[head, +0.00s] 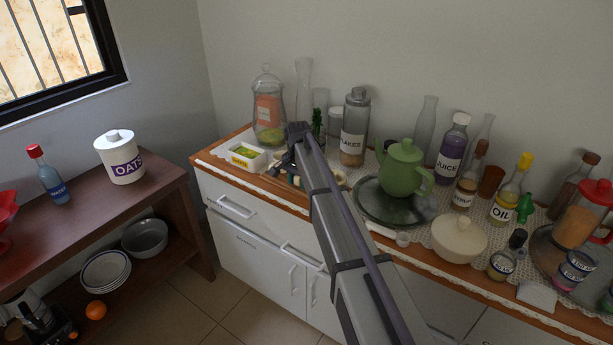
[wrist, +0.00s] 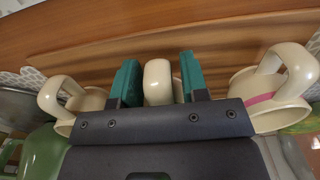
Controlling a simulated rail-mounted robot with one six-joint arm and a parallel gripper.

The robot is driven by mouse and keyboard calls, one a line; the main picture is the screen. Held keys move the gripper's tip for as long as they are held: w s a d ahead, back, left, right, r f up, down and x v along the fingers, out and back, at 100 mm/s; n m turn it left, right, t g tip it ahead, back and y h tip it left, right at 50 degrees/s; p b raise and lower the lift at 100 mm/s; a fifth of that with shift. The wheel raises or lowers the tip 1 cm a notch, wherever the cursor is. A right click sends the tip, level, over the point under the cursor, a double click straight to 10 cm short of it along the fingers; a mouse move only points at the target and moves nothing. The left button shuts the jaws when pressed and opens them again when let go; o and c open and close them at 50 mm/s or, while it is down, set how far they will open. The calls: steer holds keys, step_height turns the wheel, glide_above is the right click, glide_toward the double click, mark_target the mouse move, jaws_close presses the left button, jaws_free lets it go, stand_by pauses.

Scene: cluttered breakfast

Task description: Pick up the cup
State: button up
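In the wrist view, the teal fingers of my gripper (wrist: 163,82) stand apart on either side of a cream handle (wrist: 158,80). The handle is close to the left finger, with a narrow gap at the right one; the body of its cup is hidden below my gripper. A second cream cup (wrist: 88,100) is to the left, handle up. A third cream cup (wrist: 243,84) with a pink band is to the right. In the head view my gripper (head: 284,162) is over the counter's left part; my arm covers most of the cups, and a cream piece (head: 340,179) shows beside it.
A green teapot (head: 402,168) stands on a dark round tray (head: 372,208) right of my arm. A small white box (head: 247,157) is left of my gripper. A glass jar (head: 268,110) and flakes jar (head: 355,130) stand behind. The counter's wooden front edge (head: 225,172) is near.

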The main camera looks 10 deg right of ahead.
jaws_close()
stand_by(0.3)
step_height(320, 180, up, 10)
steer(key=p, duration=1)
steer(key=shift+r, duration=0.2)
steer(key=shift+f, duration=0.25)
